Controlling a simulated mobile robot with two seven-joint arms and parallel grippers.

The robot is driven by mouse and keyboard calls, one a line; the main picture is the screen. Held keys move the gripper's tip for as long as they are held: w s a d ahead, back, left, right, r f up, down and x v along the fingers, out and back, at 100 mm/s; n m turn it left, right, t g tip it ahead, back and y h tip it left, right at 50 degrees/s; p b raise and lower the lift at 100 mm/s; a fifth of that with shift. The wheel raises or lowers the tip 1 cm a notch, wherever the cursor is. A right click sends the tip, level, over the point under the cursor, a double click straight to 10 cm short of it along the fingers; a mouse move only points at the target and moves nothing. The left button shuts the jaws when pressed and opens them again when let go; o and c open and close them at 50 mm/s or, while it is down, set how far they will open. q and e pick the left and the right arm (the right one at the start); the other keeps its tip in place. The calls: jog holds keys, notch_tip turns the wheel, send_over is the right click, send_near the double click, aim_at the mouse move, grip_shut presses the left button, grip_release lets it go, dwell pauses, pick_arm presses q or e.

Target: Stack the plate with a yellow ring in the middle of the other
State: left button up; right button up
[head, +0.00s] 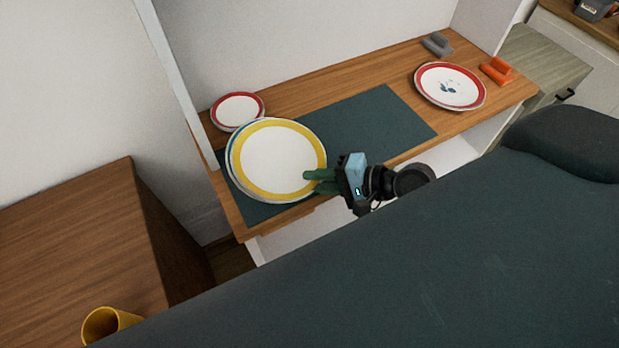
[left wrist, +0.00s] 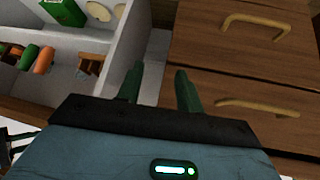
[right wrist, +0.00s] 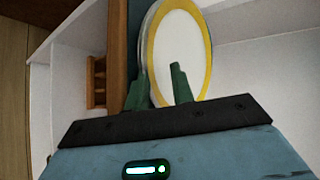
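The plate with a yellow ring (head: 281,160) lies at the left of the dark mat on the wooden shelf. It rests on another plate with a blue rim (head: 230,161), slightly off to its right; most of that lower plate is hidden. My right gripper (head: 312,181) is at the yellow-ring plate's right edge. In the right wrist view its fingers (right wrist: 157,85) are apart, one over the plate's face (right wrist: 180,52) and one by its edge. My left gripper (left wrist: 160,85) is open and empty, facing brown drawers; it is out of the head view.
A small red-rimmed plate (head: 238,111) lies behind the stack, close to it. A larger red-rimmed plate (head: 450,87), an orange holder (head: 496,71) and a grey holder (head: 437,45) are at the right. The dark mat (head: 375,125) is clear right of the stack.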

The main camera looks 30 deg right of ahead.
pick_arm(q)
jog(key=shift+s+f+b, duration=0.3)
jog(key=shift+f, duration=0.1)
pick_arm(e)
jog(key=v, duration=1)
jog(key=s+f+n+h, duration=0.3)
jog(key=s+f, duration=0.2)
jog(key=f, duration=0.4)
jog(key=s+f+n+h, duration=0.2)
jog(key=s+f, duration=0.2)
jog(key=f, duration=0.4)
jog(key=s+a+f+n+g+h, duration=0.1)
jog(key=s+a+f+n, duration=0.2)
jog(key=s, duration=0.3)
jog(key=s+a+f+n+h, duration=0.1)
jog(key=s+a+f+n, duration=0.2)
jog(key=s, duration=0.3)
jog(key=shift+a+f+n+g+h, duration=0.15)
jog(key=shift+f+n+g+h, duration=0.25)
jog(key=shift+f+n, duration=0.3)
